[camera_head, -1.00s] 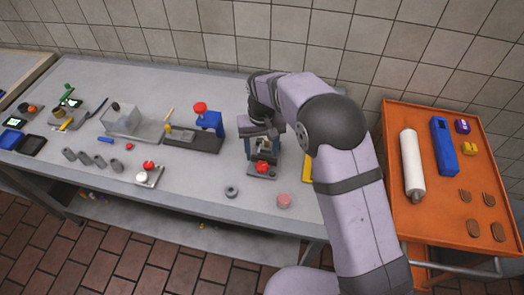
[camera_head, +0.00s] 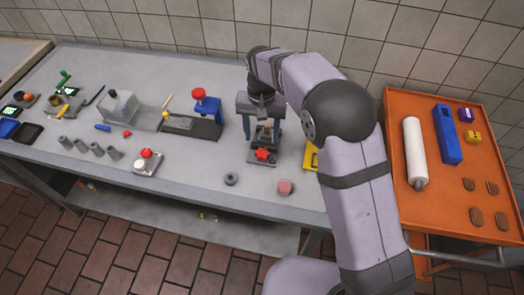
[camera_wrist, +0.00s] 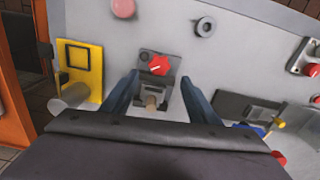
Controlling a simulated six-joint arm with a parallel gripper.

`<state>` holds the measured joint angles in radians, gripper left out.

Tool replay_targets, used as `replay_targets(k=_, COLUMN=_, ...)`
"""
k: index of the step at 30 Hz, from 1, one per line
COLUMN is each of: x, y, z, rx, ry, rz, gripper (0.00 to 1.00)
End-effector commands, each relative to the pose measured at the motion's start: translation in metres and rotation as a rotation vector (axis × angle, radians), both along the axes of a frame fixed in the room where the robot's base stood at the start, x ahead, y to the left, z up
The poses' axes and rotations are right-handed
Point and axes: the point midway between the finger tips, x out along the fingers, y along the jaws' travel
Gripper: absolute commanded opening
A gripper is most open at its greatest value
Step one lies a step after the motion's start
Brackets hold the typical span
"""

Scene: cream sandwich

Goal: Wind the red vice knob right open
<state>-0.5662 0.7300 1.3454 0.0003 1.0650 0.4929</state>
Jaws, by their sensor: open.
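The red vice knob (camera_head: 263,155) is a lobed handle on the front of a small grey vice (camera_head: 262,163) near the middle of the bench. In the wrist view the red knob (camera_wrist: 159,65) shows whole, with a light mark on its face. The vice body (camera_wrist: 170,77) extends behind it, and a small tan piece (camera_wrist: 151,103) shows there. My gripper (camera_head: 262,130) is open and empty above the vice, apart from the knob. In the wrist view its two blue-grey fingers (camera_wrist: 160,80) stand wide on either side of the vice.
A ring (camera_head: 231,179) and a pink disc (camera_head: 285,187) lie in front. A yellow frame (camera_head: 311,156) is close at right. A press with a red top (camera_head: 199,92) stands left. An orange cart (camera_head: 448,200) is at the right. The bench front is mostly clear.

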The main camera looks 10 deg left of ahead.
Motion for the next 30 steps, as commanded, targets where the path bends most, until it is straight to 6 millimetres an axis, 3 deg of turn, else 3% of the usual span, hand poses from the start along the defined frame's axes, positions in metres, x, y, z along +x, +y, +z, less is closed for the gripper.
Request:
replay_targets(k=1, x=0.000, y=0.000, z=-0.009, rx=0.001, ry=-0.002, rz=-0.059, gripper=0.54)
replay_targets(k=6, x=-0.001, y=-0.001, z=-0.007, rx=0.000, ry=-0.001, rz=-0.205, gripper=0.54)
replay_targets(k=14, x=-0.002, y=-0.002, z=-0.006, rx=-0.002, ry=0.002, rz=-0.237, gripper=0.54)
replay_targets(k=30, x=-0.002, y=-0.002, z=-0.066, rx=-0.002, ry=0.003, rz=-0.234, gripper=0.54)
